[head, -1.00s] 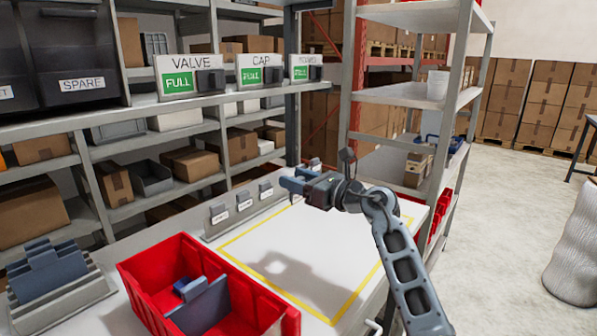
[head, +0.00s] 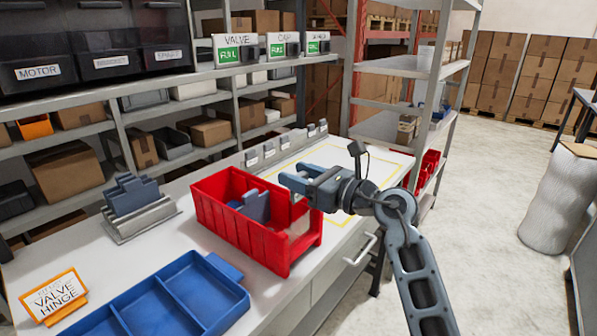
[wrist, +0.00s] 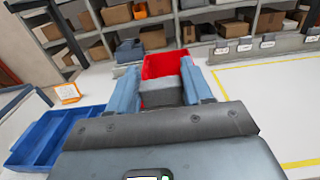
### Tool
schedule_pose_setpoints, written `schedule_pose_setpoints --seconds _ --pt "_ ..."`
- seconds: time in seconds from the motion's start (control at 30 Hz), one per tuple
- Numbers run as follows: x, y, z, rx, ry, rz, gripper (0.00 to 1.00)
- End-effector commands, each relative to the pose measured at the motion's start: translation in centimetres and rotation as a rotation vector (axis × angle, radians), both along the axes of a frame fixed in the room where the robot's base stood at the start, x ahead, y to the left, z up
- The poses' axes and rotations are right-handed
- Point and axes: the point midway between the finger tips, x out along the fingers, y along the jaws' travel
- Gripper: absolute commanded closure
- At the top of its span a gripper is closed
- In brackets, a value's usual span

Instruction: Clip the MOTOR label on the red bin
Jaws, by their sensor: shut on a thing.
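The red bin (head: 238,232) stands on the white worktop, with a blue-grey divider (head: 257,205) inside. It also shows ahead of my fingers in the wrist view (wrist: 160,64). My gripper (head: 295,188) is above the bin's right end, pointing left, apart from the bin as far as I can tell. It is shut on a small grey piece (wrist: 172,96) between the fingers; no lettering on it is readable. Several small label clips (head: 268,150) stand in a row at the worktop's back, with a gap in the row. A dark bin marked MOTOR (head: 38,72) is on the upper shelf.
A grey stand with blue-grey plates (head: 135,205) is left of the bin. A blue divided tray (head: 165,300) and an orange-framed VALVE HINGE sign (head: 55,297) are in front. A yellow-outlined area (wrist: 270,85) to the right looks clear.

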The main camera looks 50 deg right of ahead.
Motion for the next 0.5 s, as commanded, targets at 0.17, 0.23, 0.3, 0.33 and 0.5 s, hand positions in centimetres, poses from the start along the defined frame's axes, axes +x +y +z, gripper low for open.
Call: schedule_pose_setpoints --seconds 0.17,0.23,0.3,0.33,0.5 --pt "0.0 0.0 -0.5 0.000 0.000 0.000 0.78" --pt "0.0 0.0 -0.8 0.000 0.000 -0.001 0.78" --pt "0.0 0.0 -1.2 0.000 0.000 -0.001 0.78" --pt "0.0 0.0 -1.3 0.000 0.000 -0.001 0.78" --pt "-0.1 0.0 -2.5 0.000 0.000 -0.001 0.78"
